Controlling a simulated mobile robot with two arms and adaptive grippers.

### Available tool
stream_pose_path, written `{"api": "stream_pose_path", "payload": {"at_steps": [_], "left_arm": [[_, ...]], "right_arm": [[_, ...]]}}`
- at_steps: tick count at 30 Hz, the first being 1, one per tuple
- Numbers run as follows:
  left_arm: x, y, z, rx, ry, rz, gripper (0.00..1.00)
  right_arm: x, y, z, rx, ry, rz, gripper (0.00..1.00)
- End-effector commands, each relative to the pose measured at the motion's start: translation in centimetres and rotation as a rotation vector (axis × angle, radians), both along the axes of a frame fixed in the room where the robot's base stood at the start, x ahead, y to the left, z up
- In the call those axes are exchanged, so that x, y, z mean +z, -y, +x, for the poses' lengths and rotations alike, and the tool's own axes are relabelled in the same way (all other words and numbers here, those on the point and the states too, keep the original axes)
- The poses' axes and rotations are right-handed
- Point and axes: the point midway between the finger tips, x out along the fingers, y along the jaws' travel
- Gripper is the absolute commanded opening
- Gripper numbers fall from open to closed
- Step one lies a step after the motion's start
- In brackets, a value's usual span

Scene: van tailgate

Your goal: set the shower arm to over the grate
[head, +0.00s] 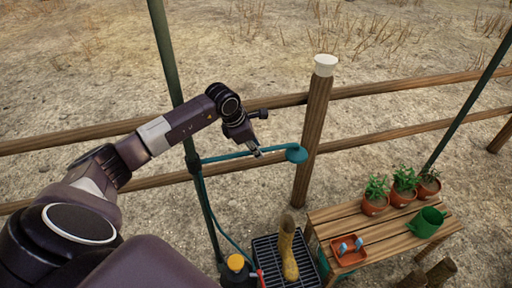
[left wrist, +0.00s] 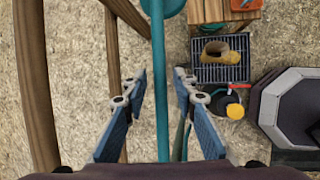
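The teal shower arm (head: 228,157) sticks out to the right from a green upright pole (head: 207,215) and ends in a round teal shower head (head: 296,153). The black grate (head: 263,256) lies on the ground below, with a yellow-brown boot (head: 287,250) standing on it. My left gripper (head: 261,134) is at the shower arm, short of the shower head. In the left wrist view its blue fingers (left wrist: 160,88) are open, one on each side of the shower arm (left wrist: 159,110), with gaps showing. There the grate (left wrist: 207,73) lies to the right of the arm. My right gripper is not in view.
A wooden bench (head: 385,236) at the right holds potted plants (head: 404,180), a green watering can (head: 427,222) and a red tray (head: 348,257). A dark container with an orange cap (head: 236,262) stands beside the grate. A wooden post (head: 311,130) and rail fence stand behind.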

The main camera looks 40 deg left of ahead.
Motion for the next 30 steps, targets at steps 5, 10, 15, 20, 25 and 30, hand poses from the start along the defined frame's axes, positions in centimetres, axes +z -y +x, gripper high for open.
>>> {"api": "stream_pose_path", "payload": {"at_steps": [5,10,15,20,25,30], "left_arm": [[0.0,0.0,0.0,0.0,0.0,0.0,0.04],[0.0,0.0,0.0,0.0,0.0,0.0,0.0],[0.0,0.0,0.0,0.0,0.0,0.0,0.0],[0.0,0.2,-0.2,-0.012,0.0,0.001,0.0],[-0.1,1.0,-1.0,-0.07,0.0,0.001,0.0],[-0.3,2.4,-2.8,-0.178,-0.001,0.004,0.0]], "right_arm": [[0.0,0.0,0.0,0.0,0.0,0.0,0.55],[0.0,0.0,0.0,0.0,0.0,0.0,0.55],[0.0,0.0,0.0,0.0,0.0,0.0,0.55],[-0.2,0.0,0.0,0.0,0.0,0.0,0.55],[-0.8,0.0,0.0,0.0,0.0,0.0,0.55],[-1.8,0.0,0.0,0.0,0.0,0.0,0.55]]}}
